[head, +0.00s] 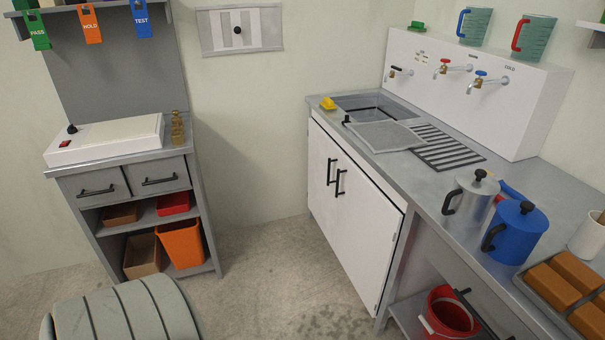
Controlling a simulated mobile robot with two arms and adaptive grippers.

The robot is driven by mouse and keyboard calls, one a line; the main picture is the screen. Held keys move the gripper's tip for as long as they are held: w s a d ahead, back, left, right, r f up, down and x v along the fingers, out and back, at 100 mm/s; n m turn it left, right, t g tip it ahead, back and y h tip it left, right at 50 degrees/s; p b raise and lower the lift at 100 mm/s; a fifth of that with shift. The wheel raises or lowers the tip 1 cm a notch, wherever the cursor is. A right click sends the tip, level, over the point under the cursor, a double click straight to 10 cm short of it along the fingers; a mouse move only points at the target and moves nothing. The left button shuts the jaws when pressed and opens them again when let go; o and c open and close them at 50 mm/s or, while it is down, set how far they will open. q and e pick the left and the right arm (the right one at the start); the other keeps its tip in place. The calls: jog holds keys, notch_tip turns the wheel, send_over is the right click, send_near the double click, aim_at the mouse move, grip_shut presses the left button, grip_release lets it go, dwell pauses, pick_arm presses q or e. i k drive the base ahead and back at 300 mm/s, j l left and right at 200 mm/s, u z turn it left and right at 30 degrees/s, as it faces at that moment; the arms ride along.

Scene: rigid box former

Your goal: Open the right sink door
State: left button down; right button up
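The white sink cabinet stands under the metal sink counter on the right side of the head view. Its right sink door (366,228) looks shut, flush with the front. A black vertical handle (340,183) is on that door's left edge, by the middle seam. The left sink door (318,166) looks shut too, with its own black handle (330,172) close beside the other. Neither of my grippers is in view, and nothing touches the doors or handles.
The floor (265,270) before the sink doors is clear. A ribbed grey-green rounded object (125,312) is at the bottom left. A shelf unit with an orange bin (181,243) stands left. A red bucket (449,312) sits under the counter; a blue pot (516,230) stands on it.

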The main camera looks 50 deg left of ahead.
aim_at(369, 225)
jog(key=u, duration=1.15)
jog(key=i+j+u, duration=0.1)
jog(key=i+j, duration=0.25)
